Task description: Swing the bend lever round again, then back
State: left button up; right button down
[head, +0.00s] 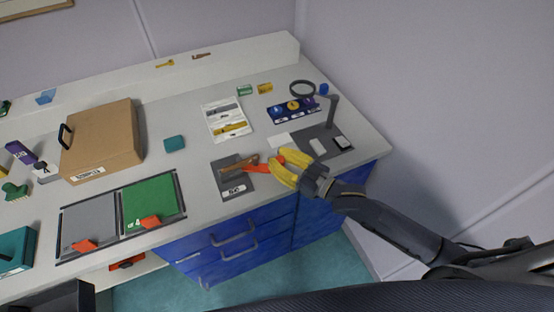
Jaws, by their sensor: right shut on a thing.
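The bend fixture is a dark grey plate (226,166) lying near the front of the bench, with a white label. A brown bar (240,162) lies slanted across it. The orange-red bend lever (254,169) reaches from the plate to the right. My right gripper (276,170) has yellow fingers and comes in from the right. It is shut on the outer end of the bend lever, which its fingers partly hide. My left gripper is not in view.
A magnifier stand with a round lens (302,88) is behind my right gripper. A cardboard box (103,140) stands at the left. Grey (88,222) and green (150,200) panels with orange tabs lie at the front. A teal block (174,143) sits on bare bench between box and fixture.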

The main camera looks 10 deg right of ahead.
jog(key=shift+w+d, duration=0.15)
jog(key=shift+d, duration=0.15)
jog(key=c, duration=1.3)
grip_release()
jog(key=shift+d, duration=0.15)
jog(key=shift+o, duration=1)
jog(key=v, duration=1.2)
jog(key=shift+c, duration=0.4)
